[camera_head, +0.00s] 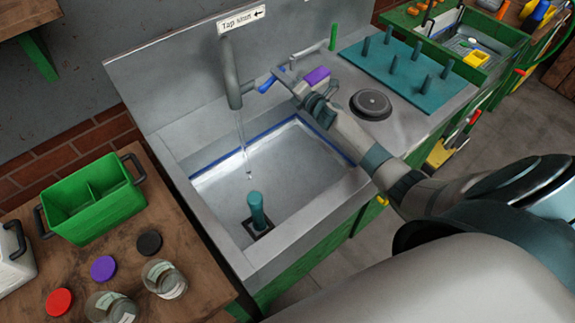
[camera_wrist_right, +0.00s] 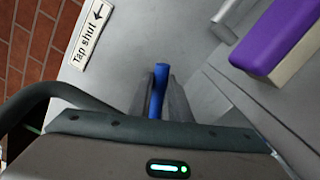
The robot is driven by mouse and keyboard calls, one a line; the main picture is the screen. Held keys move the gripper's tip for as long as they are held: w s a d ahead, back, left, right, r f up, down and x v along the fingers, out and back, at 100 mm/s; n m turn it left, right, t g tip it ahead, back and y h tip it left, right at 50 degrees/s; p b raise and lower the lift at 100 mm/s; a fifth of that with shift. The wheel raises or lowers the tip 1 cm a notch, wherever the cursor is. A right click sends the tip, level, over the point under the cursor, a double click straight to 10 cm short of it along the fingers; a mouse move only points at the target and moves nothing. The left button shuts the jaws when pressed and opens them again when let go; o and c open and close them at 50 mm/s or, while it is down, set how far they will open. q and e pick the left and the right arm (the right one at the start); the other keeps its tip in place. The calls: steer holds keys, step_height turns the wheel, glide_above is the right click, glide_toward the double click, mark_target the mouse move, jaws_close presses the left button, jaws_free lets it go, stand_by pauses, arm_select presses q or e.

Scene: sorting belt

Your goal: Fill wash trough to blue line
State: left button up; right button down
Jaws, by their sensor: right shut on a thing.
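The wash trough (camera_head: 225,245) is a grey sink with a blue line (camera_head: 215,166) around its inner wall. A thin water stream falls from the spout (camera_head: 230,75) into it; the exact water level is hard to tell. A teal plug (camera_head: 257,209) stands upright at the dark square drain on the trough's near side. My right gripper (camera_head: 281,77) reaches across the trough's back right corner and is shut on the blue tap handle (camera_head: 265,86). The handle also shows between the fingers in the right wrist view (camera_wrist_right: 160,80). My left gripper is not in view.
A "Tap shut" sign (camera_head: 241,19) with an arrow is on the back wall. A purple-and-white block (camera_head: 316,76) and a teal peg board (camera_head: 350,55) are to the right. A green crate (camera_head: 92,200), coloured discs and glass jars (camera_head: 165,279) stand on the wooden table at left.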

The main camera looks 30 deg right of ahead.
steer(key=shift+a, duration=0.15)
steer(key=shift+s+a+r+n, duration=0.1)
steer(key=shift+a+r+n, duration=0.2)
steer(key=shift+n, duration=0.45)
steer(key=shift+a+r+n, duration=0.2)
steer(key=shift+r+n, duration=0.2)
steer(key=shift+n, duration=0.35)
steer(key=shift+s+a+r+n+b, duration=0.15)
steer(key=shift+a+r+n, duration=0.2)
steer(key=shift+n, duration=0.4)
steer(key=shift+w+a+r+n+b, duration=0.1)
steer(key=shift+a+r+n+b, duration=0.2)
steer(key=shift+n, duration=0.45)
steer(key=shift+s+a, duration=0.1)
steer(key=shift+a+r+n, duration=0.1)
steer(key=shift+a+n, duration=0.15)
steer(key=shift+n, duration=0.35)
stand_by(4.1)
